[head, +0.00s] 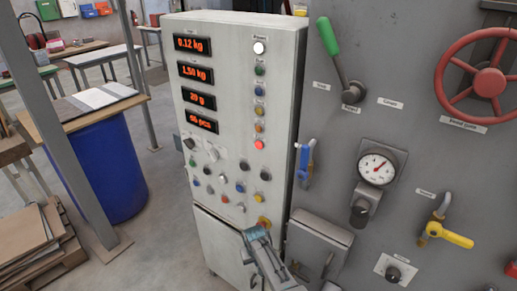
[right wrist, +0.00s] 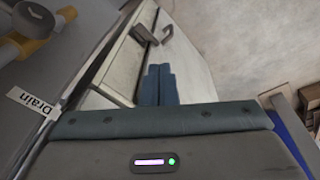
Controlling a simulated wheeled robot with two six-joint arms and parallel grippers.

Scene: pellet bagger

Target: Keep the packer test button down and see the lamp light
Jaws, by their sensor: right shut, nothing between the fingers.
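The grey control cabinet (head: 230,130) stands in the middle of the head view. A column of round lamps runs down its front: the top white lamp (head: 259,47) and the bottom red lamp (head: 258,144) look bright, and the ones between look dim. Several small buttons and knobs (head: 222,178) sit lower; their labels are too small to read, so I cannot tell which is the packer test button. My right gripper (head: 256,233) is shut and empty, in front of the lower cabinet, just below a red knob on yellow (head: 263,222). Its shut fingers show in the right wrist view (right wrist: 158,84). My left gripper is out of view.
Right of the cabinet is a grey machine panel with a green lever (head: 329,36), a red handwheel (head: 488,82), a gauge (head: 377,169) and a yellow valve handle (head: 449,235). A blue drum (head: 112,170) and a post stand left. Floor shows between drum and cabinet.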

